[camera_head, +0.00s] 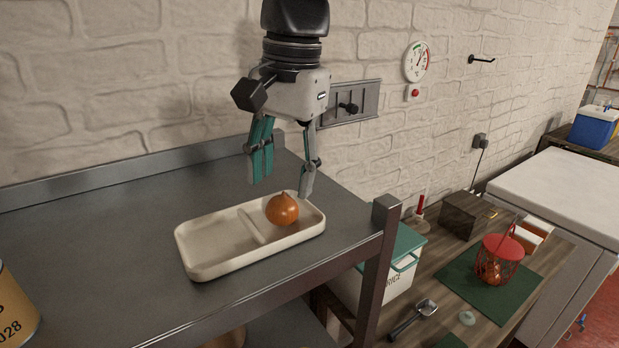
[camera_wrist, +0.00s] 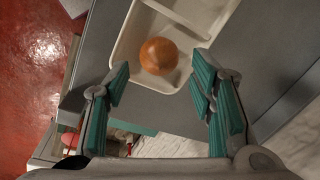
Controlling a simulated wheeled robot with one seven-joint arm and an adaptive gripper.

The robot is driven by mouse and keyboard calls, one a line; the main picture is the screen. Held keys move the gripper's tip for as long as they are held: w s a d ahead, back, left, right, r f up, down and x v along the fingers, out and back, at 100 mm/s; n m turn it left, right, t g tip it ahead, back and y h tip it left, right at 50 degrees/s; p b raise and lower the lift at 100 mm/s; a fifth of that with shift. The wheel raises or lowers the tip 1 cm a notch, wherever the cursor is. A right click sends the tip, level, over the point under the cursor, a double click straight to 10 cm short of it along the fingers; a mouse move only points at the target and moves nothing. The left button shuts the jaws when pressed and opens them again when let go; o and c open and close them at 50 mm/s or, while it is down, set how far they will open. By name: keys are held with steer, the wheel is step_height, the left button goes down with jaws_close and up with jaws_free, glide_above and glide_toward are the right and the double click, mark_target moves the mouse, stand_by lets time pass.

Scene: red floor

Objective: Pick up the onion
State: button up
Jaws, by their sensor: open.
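An orange-brown onion (camera_head: 282,209) sits in the right compartment of a cream divided tray (camera_head: 205,262) on a grey metal shelf. The onion also shows in the wrist view (camera_wrist: 158,56), ahead of the fingertips and between their lines. My gripper (camera_head: 282,188) is open and empty, pointing down, above and a little behind the onion. Its teal-padded fingers (camera_wrist: 160,84) are spread apart in the wrist view. No finger appears to touch the onion.
A white brick wall (camera_head: 120,80) with a low metal backsplash stands behind the shelf. A metal post (camera_head: 378,260) rises at the shelf's right corner. A yellowish can (camera_head: 14,310) is at the left edge.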

mark_target(283, 203)
steer(key=shift+w+a+f+p, duration=0.1)
steer(key=shift+f+p, duration=0.1)
steer(key=shift+f, duration=0.8)
steer(key=shift+w+a+f+p, duration=0.1)
steer(key=shift+w+f+p, duration=0.1)
steer(key=shift+f, duration=0.75)
steer(key=shift+w+f+p, duration=0.1)
steer(key=shift+f+p, duration=0.1)
steer(key=shift+f, duration=0.8)
steer(key=shift+c, duration=0.2)
steer(key=c, duration=0.9)
